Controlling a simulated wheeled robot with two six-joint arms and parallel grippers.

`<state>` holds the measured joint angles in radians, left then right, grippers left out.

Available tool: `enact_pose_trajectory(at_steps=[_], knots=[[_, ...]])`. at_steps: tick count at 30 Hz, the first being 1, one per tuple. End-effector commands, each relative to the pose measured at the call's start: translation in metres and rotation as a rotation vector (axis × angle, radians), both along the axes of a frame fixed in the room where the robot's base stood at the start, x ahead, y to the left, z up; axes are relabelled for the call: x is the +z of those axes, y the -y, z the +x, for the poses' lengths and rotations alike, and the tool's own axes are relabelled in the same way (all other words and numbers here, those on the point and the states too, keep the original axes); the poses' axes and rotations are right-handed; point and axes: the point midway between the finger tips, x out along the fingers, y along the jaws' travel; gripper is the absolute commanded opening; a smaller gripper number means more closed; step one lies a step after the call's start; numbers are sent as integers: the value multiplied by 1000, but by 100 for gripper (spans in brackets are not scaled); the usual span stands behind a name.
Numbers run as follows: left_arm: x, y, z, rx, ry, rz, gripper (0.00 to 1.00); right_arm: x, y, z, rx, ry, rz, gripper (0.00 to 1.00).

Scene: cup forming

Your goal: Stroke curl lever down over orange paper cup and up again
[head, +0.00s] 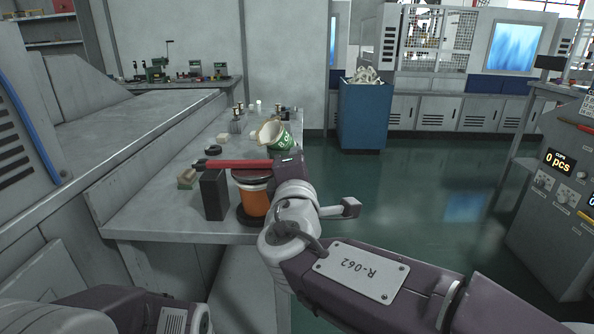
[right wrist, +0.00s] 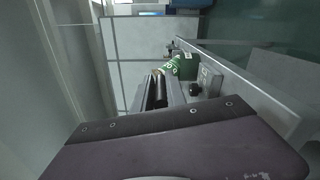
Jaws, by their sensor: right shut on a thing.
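The orange paper cup (head: 255,199) stands upright in the curl fixture on the bench, on a round dark base (head: 246,218). The red curl lever (head: 232,164) lies about level above it, reaching right from beside the dark post (head: 214,194). A dark round head (head: 252,176) sits at the cup's rim; whether it presses on the rim I cannot tell. My right gripper (head: 287,160) is shut on the lever's right end, which it mostly hides. In the right wrist view a dark bar (right wrist: 160,89) lies between its fingers. My left gripper is out of view.
Small parts stand further back on the bench (head: 165,207). A blue bin (head: 362,115) stands beyond; the floor to its right is clear.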

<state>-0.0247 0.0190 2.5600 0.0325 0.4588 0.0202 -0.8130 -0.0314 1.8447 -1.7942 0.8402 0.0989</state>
Motion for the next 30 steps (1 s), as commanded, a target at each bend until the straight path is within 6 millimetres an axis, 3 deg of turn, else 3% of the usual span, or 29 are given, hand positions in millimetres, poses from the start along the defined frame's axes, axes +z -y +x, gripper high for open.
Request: enact_pose_trajectory(at_steps=[15,16,18,26,30], knots=[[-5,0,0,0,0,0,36,-3,0,0,1,-1,15,0],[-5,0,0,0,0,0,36,-3,0,0,1,-1,15,22],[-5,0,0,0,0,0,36,-3,0,0,1,-1,15,36],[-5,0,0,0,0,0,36,-3,0,0,1,0,15,36],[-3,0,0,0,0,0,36,-1,-1,-15,4,0,17,36]])
